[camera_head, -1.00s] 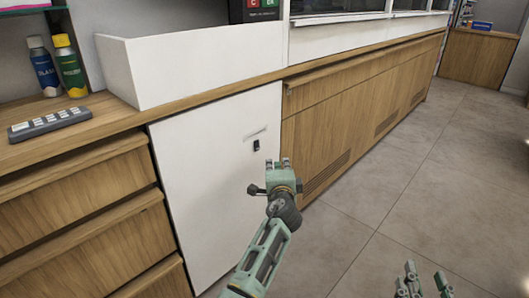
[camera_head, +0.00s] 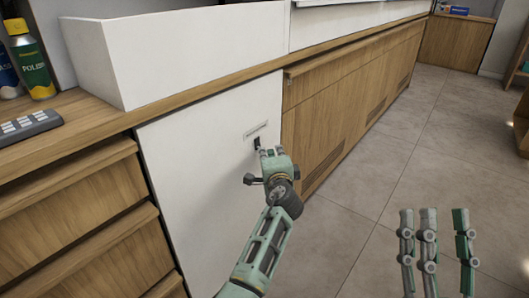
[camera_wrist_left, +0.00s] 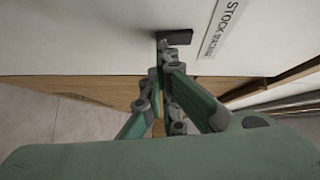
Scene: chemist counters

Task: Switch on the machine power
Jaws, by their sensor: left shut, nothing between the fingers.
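The small black power switch (camera_head: 257,143) is on the white panel (camera_head: 195,170), just below a printed label (camera_head: 256,130). In the left wrist view the switch (camera_wrist_left: 176,37) shows as a dark block beside the label (camera_wrist_left: 216,25). My left gripper (camera_head: 269,152) is shut and empty, its tips at the switch's lower edge. In the left wrist view the closed fingertips (camera_wrist_left: 162,44) overlap the switch's left part; contact seems likely but is not certain. Which way the switch is set cannot be told. My right gripper (camera_head: 435,225) is open and empty over the floor.
Wooden drawers (camera_head: 75,215) stand left of the panel, and a vented wooden front (camera_head: 335,105) runs to the right. A counter ledge (camera_head: 200,90) passes above, with a grey keypad (camera_head: 27,127) and spray can (camera_head: 30,60). The floor (camera_head: 400,150) at right is clear.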

